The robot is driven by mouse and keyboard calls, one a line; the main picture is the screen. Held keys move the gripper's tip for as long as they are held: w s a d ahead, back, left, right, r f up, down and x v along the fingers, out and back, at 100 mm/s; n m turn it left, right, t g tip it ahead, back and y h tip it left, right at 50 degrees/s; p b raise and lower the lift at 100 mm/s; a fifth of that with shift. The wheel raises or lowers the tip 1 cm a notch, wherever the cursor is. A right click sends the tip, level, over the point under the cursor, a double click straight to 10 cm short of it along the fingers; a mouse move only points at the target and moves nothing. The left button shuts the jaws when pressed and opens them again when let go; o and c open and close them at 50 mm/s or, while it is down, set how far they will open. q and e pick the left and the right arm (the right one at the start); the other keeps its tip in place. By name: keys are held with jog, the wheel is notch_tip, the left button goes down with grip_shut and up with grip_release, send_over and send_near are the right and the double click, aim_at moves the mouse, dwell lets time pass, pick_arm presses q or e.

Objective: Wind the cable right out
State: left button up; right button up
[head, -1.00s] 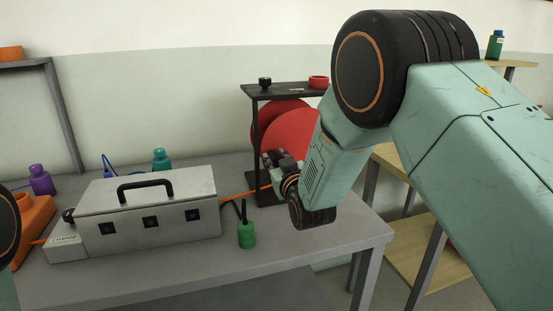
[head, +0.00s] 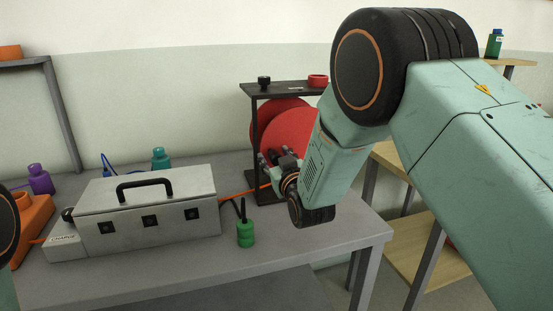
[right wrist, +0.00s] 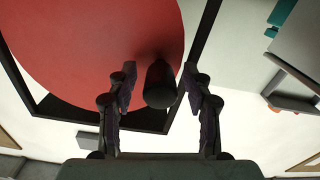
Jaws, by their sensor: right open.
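A red cable reel (head: 283,120) stands in a black frame (head: 290,89) on the grey table. An orange cable (head: 233,196) runs from the reel's side to behind the grey box (head: 150,205). My right gripper (head: 276,157) is at the reel's lower face, open. In the right wrist view the red reel (right wrist: 90,45) fills the upper left. A dark round-ended crank knob (right wrist: 160,85) sticks out between the two spread fingers of my right gripper (right wrist: 158,70), with gaps on both sides. My left gripper is out of view.
Purple (head: 39,181) and teal (head: 160,159) bottles stand at the back, an orange block (head: 32,226) at the left. A wooden shelf unit (head: 430,245) stands right of the table.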

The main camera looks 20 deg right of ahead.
jog(key=s, duration=1.2)
jog(key=shift+d, duration=0.2)
dwell(1.1)
